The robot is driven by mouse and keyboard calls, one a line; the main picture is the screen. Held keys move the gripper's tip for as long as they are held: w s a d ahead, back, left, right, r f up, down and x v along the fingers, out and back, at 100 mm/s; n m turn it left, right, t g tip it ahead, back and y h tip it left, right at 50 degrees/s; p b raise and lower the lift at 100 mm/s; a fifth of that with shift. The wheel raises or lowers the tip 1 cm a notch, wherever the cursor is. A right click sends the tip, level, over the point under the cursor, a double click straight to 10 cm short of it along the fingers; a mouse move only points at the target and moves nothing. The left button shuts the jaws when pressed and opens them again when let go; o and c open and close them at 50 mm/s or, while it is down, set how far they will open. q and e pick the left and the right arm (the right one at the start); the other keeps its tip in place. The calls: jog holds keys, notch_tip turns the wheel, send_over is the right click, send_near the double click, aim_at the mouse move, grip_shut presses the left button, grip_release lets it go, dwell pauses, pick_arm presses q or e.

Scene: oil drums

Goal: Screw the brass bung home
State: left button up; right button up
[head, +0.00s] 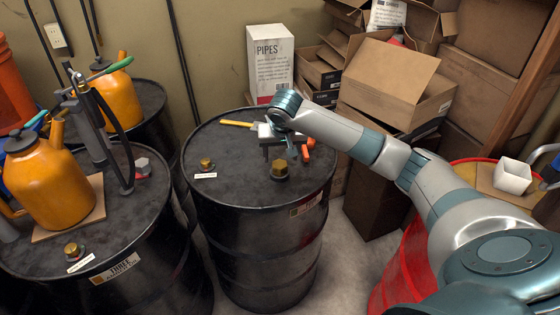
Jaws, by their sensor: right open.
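A larger brass bung (279,169) stands on the top of the middle black drum (235,195), toward its front right. A smaller brass bung (207,164) sits at the left of the same top, with a white label by it. Another brass bung (74,250) sits on the left black drum. My right gripper (280,153) points down over the middle drum, just behind the larger bung in the picture. It is open, with no bung between its fingers. I cannot tell how far the larger bung is seated. My left gripper is out of view.
A yellow-handled tool (237,123) and an orange-handled tool (308,148) lie near my right gripper. The left drum (150,215) carries an orange can (50,180) and a hand pump (95,120). Cardboard boxes (395,85) stand behind; a red drum (400,265) is at right.

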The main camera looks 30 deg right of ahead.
aim_at(280, 165)
jog(key=shift+p+x, duration=0.55)
jog(key=shift+x, duration=2.55)
jog(key=shift+a, duration=0.1)
jog(key=c, duration=1.2)
jog(key=m+p, duration=0.1)
jog(key=p, duration=0.1)
jog(key=m+p, duration=0.2)
jog(key=m+g+h+p, duration=0.1)
jog(key=p, duration=0.1)
jog(key=shift+w+a+r+m, duration=0.1)
jog(key=shift+a+r+m, duration=0.1)
jog(key=shift+r+m, duration=0.1)
jog(key=shift+c, duration=0.2)
jog(key=shift+f+m+g, duration=0.1)
jog(key=shift+m+g, duration=0.2)
jog(key=shift+m, duration=0.2)
jog(key=shift+d+f+m+h, duration=0.1)
jog(key=shift+f+m+h, duration=0.1)
jog(key=shift+m+h, duration=0.15)
